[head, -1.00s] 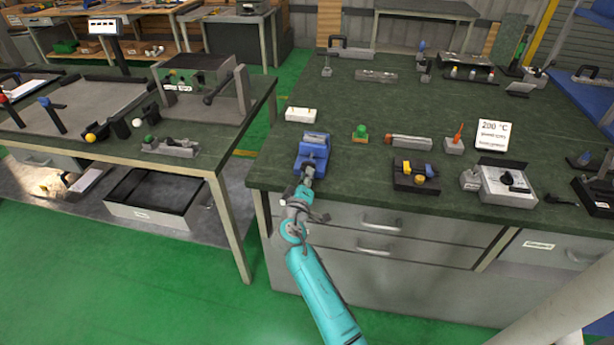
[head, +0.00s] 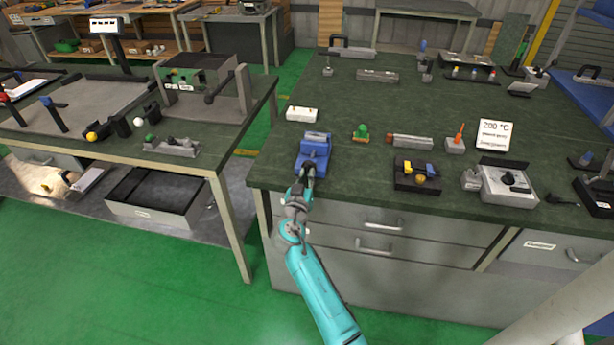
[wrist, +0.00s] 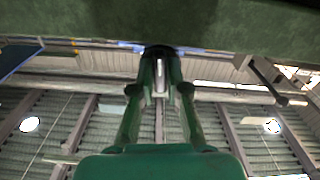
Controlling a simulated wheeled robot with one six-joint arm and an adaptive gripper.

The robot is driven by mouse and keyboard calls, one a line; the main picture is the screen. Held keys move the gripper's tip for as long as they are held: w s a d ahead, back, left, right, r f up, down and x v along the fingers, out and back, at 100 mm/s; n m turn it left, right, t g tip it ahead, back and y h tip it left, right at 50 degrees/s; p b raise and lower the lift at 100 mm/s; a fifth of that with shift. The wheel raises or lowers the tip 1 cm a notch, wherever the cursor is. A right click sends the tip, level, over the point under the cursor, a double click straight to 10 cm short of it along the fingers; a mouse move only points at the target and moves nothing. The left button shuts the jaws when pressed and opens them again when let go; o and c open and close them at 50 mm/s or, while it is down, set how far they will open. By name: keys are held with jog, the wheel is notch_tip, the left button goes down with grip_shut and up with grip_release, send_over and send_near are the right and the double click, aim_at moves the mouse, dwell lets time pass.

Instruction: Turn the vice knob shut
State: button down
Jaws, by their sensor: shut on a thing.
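The blue vice (head: 313,150) stands at the front left edge of the dark green bench top. My gripper (head: 307,172) reaches it from the front, at the vice's near end where the knob is. In the wrist view my gripper (wrist: 161,58) has its two fingers close together around a dark round end, the vice knob (wrist: 158,50). The knob is mostly hidden behind the fingers in the head view. I cannot tell how far the vice jaws are apart.
A white block (head: 301,114) lies behind the vice, and a green knobbed part (head: 361,132) stands to its right. A black tray with yellow parts (head: 417,174) is further right. Drawers (head: 375,243) are below the bench edge. Green floor is free at left.

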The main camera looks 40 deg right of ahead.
jog(key=shift+f+m, duration=0.2)
jog(key=shift+m, duration=0.4)
jog(key=c, duration=1.2)
grip_release()
jog(key=shift+r, duration=0.1)
jog(key=shift+o, duration=0.2)
jog(key=shift+a, duration=0.1)
jog(key=v, duration=1.2)
jog(key=shift+s, duration=0.1)
